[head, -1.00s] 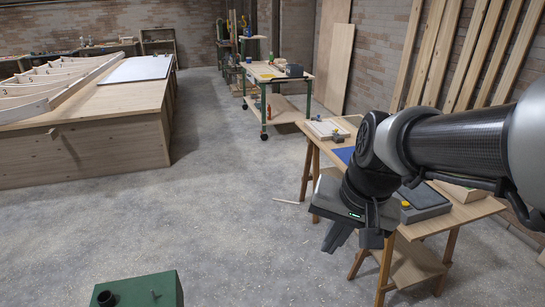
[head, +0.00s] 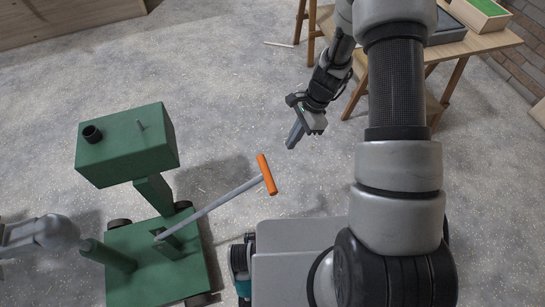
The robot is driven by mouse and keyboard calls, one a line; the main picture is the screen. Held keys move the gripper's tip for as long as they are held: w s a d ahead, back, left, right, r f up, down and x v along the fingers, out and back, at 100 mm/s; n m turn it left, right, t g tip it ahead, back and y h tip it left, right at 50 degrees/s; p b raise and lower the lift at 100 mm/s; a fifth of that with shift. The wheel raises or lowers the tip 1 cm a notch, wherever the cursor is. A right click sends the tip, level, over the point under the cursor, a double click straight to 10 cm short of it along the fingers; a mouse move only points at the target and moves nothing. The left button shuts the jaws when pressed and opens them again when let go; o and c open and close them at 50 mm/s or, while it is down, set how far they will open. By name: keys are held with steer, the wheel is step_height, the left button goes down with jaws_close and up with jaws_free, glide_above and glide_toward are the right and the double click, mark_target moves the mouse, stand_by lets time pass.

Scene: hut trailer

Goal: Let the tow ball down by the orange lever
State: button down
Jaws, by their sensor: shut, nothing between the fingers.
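The orange lever (head: 267,175) is a T-shaped grip on a grey rod. The rod slants up and right from the low green base (head: 155,264) of a wheeled green stand. A green box (head: 128,146) sits on a post above the base, with a short dark socket and a thin pin on top. A grey rounded part (head: 42,234) at the left edge may be the tow ball coupling; I cannot tell. My gripper (head: 292,142) is shut and empty, pointing down, above and right of the orange grip and apart from it.
A wooden workbench (head: 470,42) with a green-lined tray (head: 482,12) stands at the upper right. A large wooden platform (head: 60,18) is at the upper left. Open concrete floor lies between them and around the lever.

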steer(key=b+x, duration=0.3)
steer(key=x, duration=0.7)
steer(key=a+r, duration=0.1)
steer(key=s+a+r, duration=0.1)
steer(key=a, duration=0.1)
steer(key=shift+a+r, duration=0.1)
steer(key=shift+r, duration=0.25)
